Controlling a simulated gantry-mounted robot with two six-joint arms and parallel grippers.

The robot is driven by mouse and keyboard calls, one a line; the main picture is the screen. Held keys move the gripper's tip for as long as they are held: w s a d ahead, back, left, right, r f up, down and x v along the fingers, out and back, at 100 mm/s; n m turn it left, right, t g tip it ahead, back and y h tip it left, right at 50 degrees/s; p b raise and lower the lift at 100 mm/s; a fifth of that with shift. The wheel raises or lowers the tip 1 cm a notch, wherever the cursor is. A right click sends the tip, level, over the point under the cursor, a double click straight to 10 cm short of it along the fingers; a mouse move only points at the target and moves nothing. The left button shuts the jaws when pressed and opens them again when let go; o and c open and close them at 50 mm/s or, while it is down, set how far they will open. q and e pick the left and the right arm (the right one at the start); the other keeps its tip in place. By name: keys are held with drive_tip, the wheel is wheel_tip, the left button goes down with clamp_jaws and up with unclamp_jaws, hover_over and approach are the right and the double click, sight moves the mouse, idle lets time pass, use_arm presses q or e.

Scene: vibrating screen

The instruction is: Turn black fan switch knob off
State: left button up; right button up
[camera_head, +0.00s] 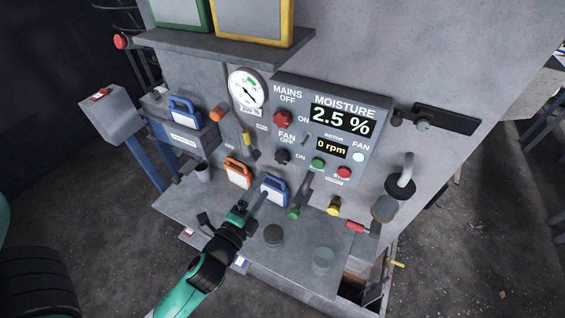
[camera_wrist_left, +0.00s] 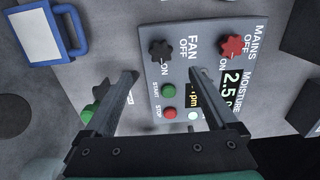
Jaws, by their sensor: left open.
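The black fan knob (camera_head: 283,157) is on the grey control panel (camera_head: 376,150), below the red mains knob (camera_head: 283,119). In the left wrist view the black knob (camera_wrist_left: 161,50) shows ahead, in the gap between my fingers, beside the FAN OFF print. My left gripper (camera_head: 240,208) is open and empty, below and left of the panel, apart from the knob. Its two spread fingers show in the wrist view (camera_wrist_left: 163,73). My right gripper is not in view.
The displays read 2.5 % and 0 rpm. Green start (camera_head: 318,163) and red stop (camera_head: 344,172) buttons sit right of the fan knob. Orange (camera_head: 238,173) and blue (camera_head: 274,191) framed items, a green-ended lever (camera_head: 295,213) and jars stand near the shelf below.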

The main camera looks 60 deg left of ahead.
sight(281, 160)
use_arm(q)
drive_tip(key=p+x, duration=0.2)
drive_tip(key=x, duration=0.9)
drive_tip(key=shift+w+a, duration=0.1)
drive_tip(key=shift+w, duration=0.1)
drive_tip(key=c, duration=1.4)
drive_tip(key=shift+o, duration=0.2)
